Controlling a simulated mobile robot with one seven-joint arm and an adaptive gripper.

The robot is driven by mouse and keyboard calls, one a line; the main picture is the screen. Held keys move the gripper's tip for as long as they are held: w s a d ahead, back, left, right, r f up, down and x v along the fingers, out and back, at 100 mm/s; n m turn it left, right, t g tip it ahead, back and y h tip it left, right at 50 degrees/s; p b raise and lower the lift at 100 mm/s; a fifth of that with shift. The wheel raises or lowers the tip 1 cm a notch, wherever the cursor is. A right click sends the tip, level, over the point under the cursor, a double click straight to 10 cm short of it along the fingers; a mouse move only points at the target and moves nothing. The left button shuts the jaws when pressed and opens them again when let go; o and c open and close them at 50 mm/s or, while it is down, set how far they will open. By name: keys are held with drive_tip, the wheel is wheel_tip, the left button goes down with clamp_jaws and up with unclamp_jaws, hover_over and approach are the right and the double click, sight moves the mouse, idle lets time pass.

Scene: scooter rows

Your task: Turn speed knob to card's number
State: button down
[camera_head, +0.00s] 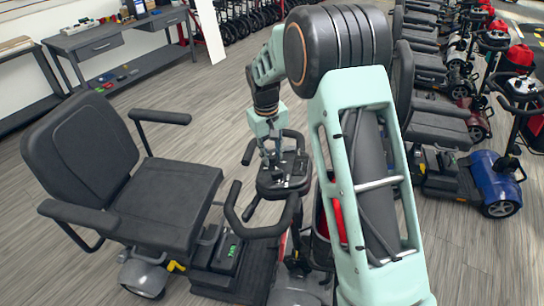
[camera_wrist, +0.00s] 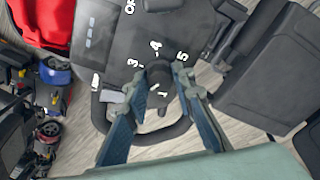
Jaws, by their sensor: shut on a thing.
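The scooter's dark control console (camera_head: 270,187) has a loop handlebar and stands in front of the black seat. My gripper (camera_head: 272,158) points down onto it. In the wrist view the console panel (camera_wrist: 105,45) carries white numerals, with 3, 4, 5 and 1 readable around a dark round speed knob (camera_wrist: 160,75). My gripper (camera_wrist: 163,73) has its two blue-padded fingers on either side of this knob, shut on it. The fingers hide part of the dial, and the knob's pointer setting is not clear. No number card can be made out.
The scooter's black seat (camera_head: 165,200) with armrests stands left of the console. More scooters (camera_head: 492,180) stand in a row at the right. A grey workbench (camera_head: 110,40) is at the back left. Open wood-look floor lies between.

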drive_tip(key=shift+m, duration=0.4)
drive_tip(key=c, duration=1.6)
unclamp_jaws()
drive_tip(key=shift+r, duration=0.1)
drive_tip(key=r, duration=0.4)
drive_tip(key=s+r, duration=0.1)
drive_tip(key=r, duration=0.3)
drive_tip(key=a+r, duration=0.1)
drive_tip(key=r, duration=0.2)
drive_tip(key=shift+s+r, duration=0.15)
drive_tip(key=shift+r, duration=0.25)
